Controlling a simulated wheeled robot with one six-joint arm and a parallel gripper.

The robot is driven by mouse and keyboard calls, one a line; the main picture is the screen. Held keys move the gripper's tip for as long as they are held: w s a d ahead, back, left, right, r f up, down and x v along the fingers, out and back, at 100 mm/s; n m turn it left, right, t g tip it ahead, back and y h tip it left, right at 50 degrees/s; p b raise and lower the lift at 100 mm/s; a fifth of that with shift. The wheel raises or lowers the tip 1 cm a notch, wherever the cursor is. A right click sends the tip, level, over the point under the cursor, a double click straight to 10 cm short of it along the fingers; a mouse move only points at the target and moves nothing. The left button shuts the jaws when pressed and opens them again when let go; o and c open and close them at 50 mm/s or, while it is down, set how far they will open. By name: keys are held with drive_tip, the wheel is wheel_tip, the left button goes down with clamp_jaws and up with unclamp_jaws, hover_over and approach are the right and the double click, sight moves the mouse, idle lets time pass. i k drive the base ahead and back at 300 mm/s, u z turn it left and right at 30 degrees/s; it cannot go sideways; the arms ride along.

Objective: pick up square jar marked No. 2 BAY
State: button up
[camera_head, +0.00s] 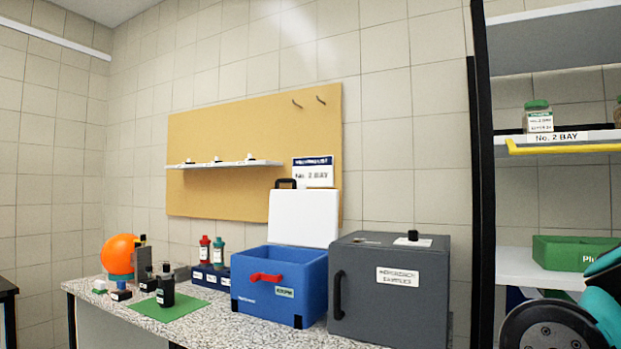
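A squarish clear jar (538,119) with a green lid and a white label stands upright on the upper right shelf, its contents brownish. The shelf's edge below it carries a label (556,138) reading "No. 2 BAY". The small print on the jar's own label is too blurred to read fully. Part of another jar (618,113) shows at the right picture edge, mostly cut off. My gripper is not in view; a teal and black part of my arm shows at the lower right, well below the jar.
A yellow bar (565,148) runs along the shelf front. A green bin (575,253) sits on the lower shelf. A black post (483,180) bounds the rack's left. The counter (260,333) holds a blue box (279,283), a grey case (388,290) and small bottles.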

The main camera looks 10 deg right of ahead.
sight(537, 118)
drive_tip(key=z, duration=2.4)
drive_tip(key=i, duration=1.5)
drive_tip(key=u, duration=1.25)
